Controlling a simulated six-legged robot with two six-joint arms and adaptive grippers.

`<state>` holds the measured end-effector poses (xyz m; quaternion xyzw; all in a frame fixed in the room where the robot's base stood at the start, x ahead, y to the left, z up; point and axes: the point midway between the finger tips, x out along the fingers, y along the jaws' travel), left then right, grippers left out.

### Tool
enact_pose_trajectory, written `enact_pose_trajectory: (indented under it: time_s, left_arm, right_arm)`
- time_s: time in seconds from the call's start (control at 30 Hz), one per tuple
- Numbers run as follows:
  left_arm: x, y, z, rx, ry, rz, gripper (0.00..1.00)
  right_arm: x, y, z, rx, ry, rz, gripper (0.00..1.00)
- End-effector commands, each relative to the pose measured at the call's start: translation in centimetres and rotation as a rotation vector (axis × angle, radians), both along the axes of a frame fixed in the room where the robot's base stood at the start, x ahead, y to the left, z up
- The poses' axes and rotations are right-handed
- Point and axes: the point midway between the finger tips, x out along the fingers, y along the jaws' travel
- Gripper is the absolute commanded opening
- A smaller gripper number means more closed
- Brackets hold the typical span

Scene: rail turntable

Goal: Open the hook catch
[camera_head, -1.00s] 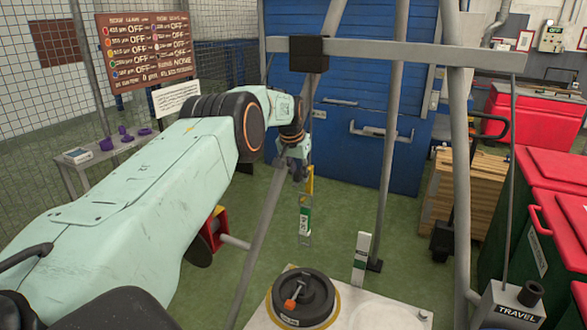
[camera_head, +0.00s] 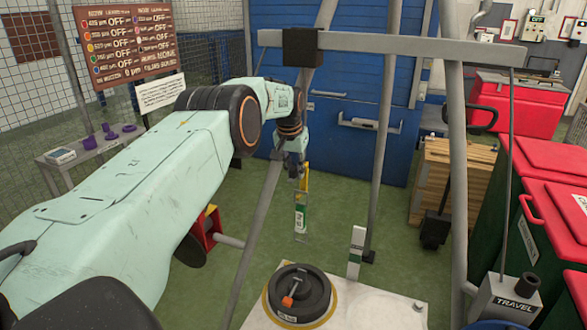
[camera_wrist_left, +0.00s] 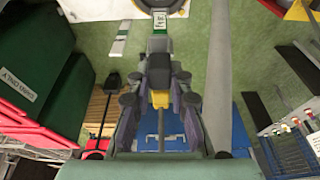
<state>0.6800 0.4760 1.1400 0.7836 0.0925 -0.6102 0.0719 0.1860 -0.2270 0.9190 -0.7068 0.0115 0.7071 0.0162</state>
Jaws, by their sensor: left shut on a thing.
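My left gripper (camera_head: 297,176) hangs near the middle of the head view, beside a slanted grey pole. It is shut on the yellow top of an upright strip (camera_head: 300,210) with a green and white label and a grey lower end. In the left wrist view the gripper (camera_wrist_left: 160,98) has the yellow part between its fingers. The strip's labelled part (camera_wrist_left: 160,35) extends beyond them. No part is plainly recognisable as the hook catch, and I cannot tell whether the strip belongs to it. My right gripper is out of view.
A white plate (camera_head: 384,314) carries a black disc (camera_head: 299,294) with an orange handle. A white and green post (camera_head: 356,252) stands behind it. Grey poles and a crossbeam (camera_head: 400,43) frame the space. A travel box (camera_head: 505,300) and red-lidded bins (camera_head: 551,168) are at right.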

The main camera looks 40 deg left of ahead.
Motion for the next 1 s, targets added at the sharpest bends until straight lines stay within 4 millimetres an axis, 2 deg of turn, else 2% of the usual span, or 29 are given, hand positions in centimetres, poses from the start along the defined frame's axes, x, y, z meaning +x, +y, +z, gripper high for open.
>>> enact_pose_trajectory:
  time_s: [0.17,0.2,0.43,0.77,1.0]
  left_arm:
    - [-0.1,0.0,-0.2,-0.001,0.005,0.0,0.0]
    - [-0.1,0.1,-0.2,-0.001,0.005,0.0,0.23]
    - [-0.1,0.2,-0.1,-0.002,0.003,0.001,0.42]
    - [0.0,0.3,0.0,-0.002,0.002,0.001,0.43]
    - [-0.5,0.2,2.3,-0.003,-0.001,0.0,0.43]
  right_arm:
    - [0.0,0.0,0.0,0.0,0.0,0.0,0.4]
    - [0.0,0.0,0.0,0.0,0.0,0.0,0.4]
    - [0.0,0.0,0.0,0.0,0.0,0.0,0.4]
    - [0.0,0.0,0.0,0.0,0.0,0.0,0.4]
    - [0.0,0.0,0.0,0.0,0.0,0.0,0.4]
